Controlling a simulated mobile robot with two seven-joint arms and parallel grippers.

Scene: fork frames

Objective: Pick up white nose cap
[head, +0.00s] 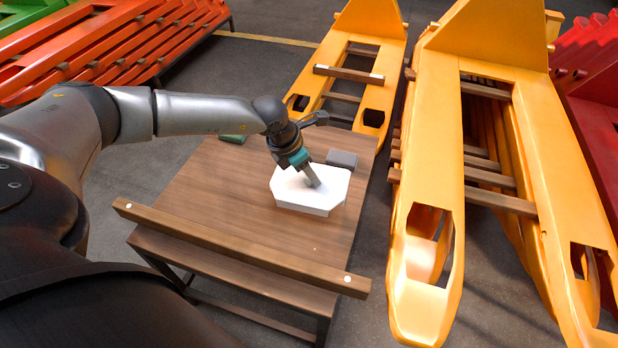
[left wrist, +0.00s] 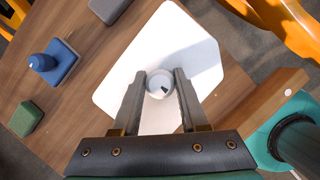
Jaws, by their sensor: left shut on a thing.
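The white nose cap (left wrist: 159,84) is a small round white piece with a dark spot in its top, seen in the left wrist view. My left gripper (left wrist: 160,88) has a finger on each side of it and is shut on it. Below them is a white slab with cut corners (left wrist: 125,72), lying on the wooden table. In the head view my left gripper (head: 312,182) points down over the white slab (head: 325,200), and the cap cannot be made out there. I cannot tell whether the cap is clear of the slab. My right gripper is not in view.
The wooden table (head: 205,200) has a raised bar (head: 240,246) along its near edge. A grey block (head: 343,159) is behind the slab and a green block (head: 233,138) at the far edge. A blue piece with a peg (left wrist: 52,64) stands left. Yellow pallet frames (head: 430,165) stand right.

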